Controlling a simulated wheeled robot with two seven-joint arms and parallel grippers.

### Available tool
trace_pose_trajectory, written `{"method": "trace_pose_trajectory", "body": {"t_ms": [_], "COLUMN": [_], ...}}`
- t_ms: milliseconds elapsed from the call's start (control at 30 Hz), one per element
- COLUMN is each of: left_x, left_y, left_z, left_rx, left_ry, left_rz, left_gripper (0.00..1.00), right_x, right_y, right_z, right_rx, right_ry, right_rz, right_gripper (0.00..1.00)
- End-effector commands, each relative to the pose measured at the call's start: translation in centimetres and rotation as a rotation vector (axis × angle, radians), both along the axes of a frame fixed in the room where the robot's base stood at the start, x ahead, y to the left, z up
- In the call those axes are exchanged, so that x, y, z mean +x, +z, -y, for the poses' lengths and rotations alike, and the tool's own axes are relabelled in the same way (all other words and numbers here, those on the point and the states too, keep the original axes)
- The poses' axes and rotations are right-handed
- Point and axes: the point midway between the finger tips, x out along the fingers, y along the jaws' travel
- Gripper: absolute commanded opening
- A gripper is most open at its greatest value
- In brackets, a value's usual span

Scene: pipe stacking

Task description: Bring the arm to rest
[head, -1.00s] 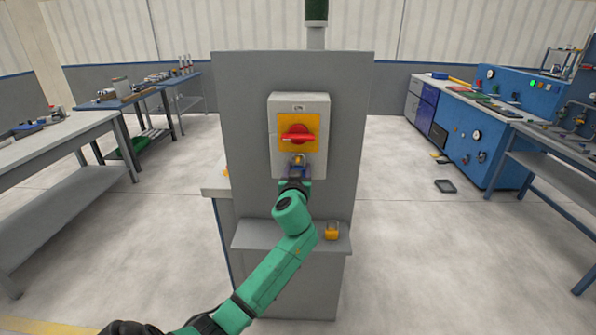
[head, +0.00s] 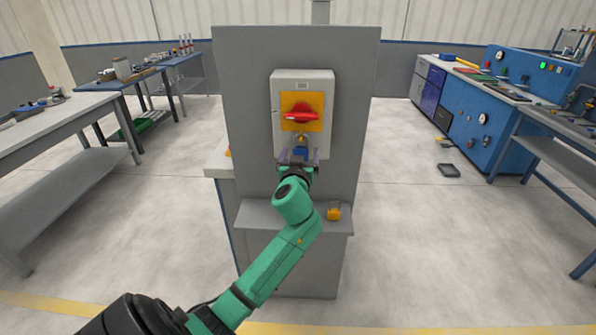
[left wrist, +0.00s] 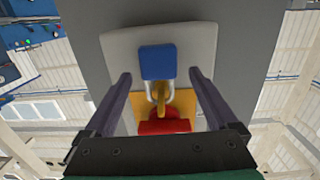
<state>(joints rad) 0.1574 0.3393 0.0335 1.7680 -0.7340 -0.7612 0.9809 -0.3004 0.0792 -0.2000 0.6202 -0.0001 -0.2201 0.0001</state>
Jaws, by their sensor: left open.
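A pale grey switch box (head: 287,85) is fixed to the grey upright panel, with a red rotary handle (head: 302,117) on a yellow plate. A blue padlock (left wrist: 158,62) hangs below the handle, its shackle by a yellow piece (left wrist: 160,98); it also shows small in the head view (head: 300,153). My left gripper (head: 301,159) is open at the box's lower edge. In the left wrist view its two fingers (left wrist: 160,76) stand apart on either side of the padlock, with gaps on both sides. My right gripper is not in view.
A yellow padlock-like item (head: 333,212) sits on the small grey shelf (head: 265,216) beside my left forearm. Workbenches (head: 60,115) stand at left, blue benches (head: 470,120) at right. A dark tray (head: 449,170) lies on the floor. Floor on both sides is mostly open.

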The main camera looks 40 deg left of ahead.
Motion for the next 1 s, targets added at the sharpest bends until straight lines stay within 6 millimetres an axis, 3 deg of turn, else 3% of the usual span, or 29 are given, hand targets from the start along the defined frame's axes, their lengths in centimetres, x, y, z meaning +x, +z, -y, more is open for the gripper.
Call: {"method": "trace_pose_trajectory", "body": {"t_ms": [200, 400, 767, 867, 967, 1000], "left_x": [-5.0, -8.5, -9.0, -7.6, -5.6, -5.0], "left_y": [-0.2, 0.2, 0.2, -3.0, -10.3, -14.0], "left_z": [3.7, 6.3, 6.9, 7.3, 8.4, 9.1], "left_rx": [-0.003, -0.001, 0.003, 0.009, 0.015, 0.015], "left_ry": [-0.004, -0.004, -0.006, -0.042, -0.122, -0.163], "left_rz": [0.002, 0.001, -0.009, -0.089, -0.252, -0.330], "left_gripper": [0.92, 0.92, 0.92, 0.92, 0.92, 0.92], "right_x": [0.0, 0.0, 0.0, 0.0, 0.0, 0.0], "right_y": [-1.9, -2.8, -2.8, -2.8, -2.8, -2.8], "right_z": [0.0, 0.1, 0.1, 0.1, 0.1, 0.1], "right_rx": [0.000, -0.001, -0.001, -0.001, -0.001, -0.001], "right_ry": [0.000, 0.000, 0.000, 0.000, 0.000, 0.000], "right_rz": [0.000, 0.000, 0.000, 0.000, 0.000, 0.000], "right_gripper": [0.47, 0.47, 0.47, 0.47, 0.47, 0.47]}}
